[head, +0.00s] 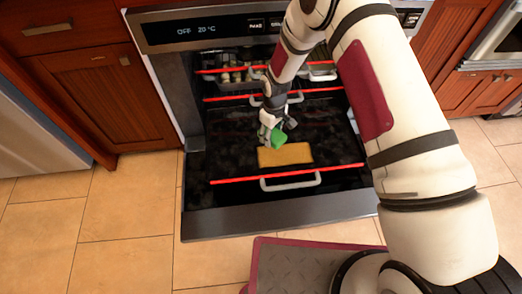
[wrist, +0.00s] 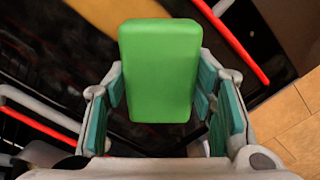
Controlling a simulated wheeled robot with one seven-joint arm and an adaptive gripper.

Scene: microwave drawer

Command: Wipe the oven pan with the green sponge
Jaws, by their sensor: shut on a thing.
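My gripper (head: 269,128) is shut on the green sponge (head: 279,139) above the pulled-out dark oven pan (head: 225,165). In the wrist view the sponge (wrist: 160,70) sits between the two teal-padded fingers (wrist: 163,105), its broad face towards the camera. A flat yellow-brown patch (head: 286,155) lies on the pan, just in front of the sponge in the head view. I cannot tell whether the sponge touches the pan. The pan has a red front bar (head: 330,171) and a pale handle (head: 291,187).
The oven door (head: 270,219) is folded down. Racks with red bars (head: 235,97) and pale handles sit deeper in the oven, with a tray of several items (head: 235,76) on the upper one. Wooden cabinets (head: 97,95) flank the oven. Tiled floor (head: 125,210) is clear at left.

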